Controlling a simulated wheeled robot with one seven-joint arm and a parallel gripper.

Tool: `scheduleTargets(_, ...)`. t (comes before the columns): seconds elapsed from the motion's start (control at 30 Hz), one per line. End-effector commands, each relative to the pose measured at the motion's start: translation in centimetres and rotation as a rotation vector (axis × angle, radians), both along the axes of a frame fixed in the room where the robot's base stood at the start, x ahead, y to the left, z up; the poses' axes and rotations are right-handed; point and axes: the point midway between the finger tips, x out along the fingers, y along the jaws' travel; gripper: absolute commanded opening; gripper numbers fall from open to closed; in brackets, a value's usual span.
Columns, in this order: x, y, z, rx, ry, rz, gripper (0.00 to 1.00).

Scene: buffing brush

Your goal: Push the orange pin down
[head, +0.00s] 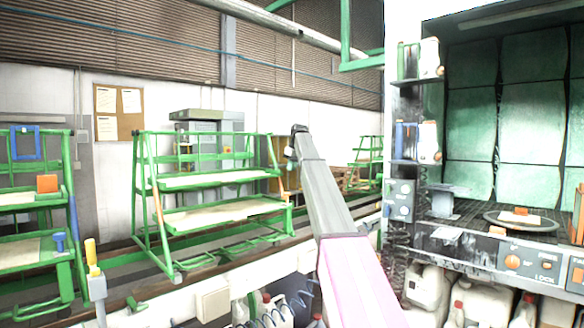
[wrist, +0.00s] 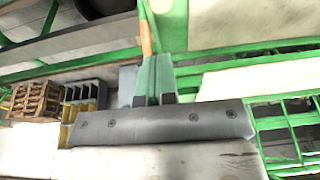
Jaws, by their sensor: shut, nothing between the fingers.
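A slim orange pin (wrist: 146,38) shows in the wrist view, standing along a green frame bar, just beyond the tips of my gripper (wrist: 155,62). The gripper's two fingers are closed together with nothing between them. I cannot tell whether they touch the pin. In the head view my arm reaches up and away toward the green rack; its far end is dark and the fingers cannot be made out.
A green rack (head: 205,182) with pale shelves stands ahead on the left. A blue-and-green rack (head: 35,215) is at far left, near a yellow-topped post (head: 92,258). A machine with an orange-knobbed panel (head: 520,258) fills the right. White jugs (head: 430,288) sit below it.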

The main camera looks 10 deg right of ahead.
Motion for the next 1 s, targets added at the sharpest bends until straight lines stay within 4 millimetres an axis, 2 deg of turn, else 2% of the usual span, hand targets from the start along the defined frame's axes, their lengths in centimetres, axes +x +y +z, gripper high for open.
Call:
scheduleTargets(0.03, 0.1, 0.2, -1.1, 0.000, 0.002, 0.000, 0.00)
scheduleTargets(0.2, 0.9, 0.8, -4.2, 0.000, 0.002, 0.000, 0.00)
scheduleTargets(0.5, 1.2, 1.3, -8.6, -0.001, 0.001, 0.000, 0.00)
scheduleTargets(0.7, 1.3, 1.3, -9.9, 0.000, 0.000, 0.000, 0.00)
scheduleTargets(1.0, 1.3, 1.3, -10.0, 0.000, 0.000, 0.000, 0.00)
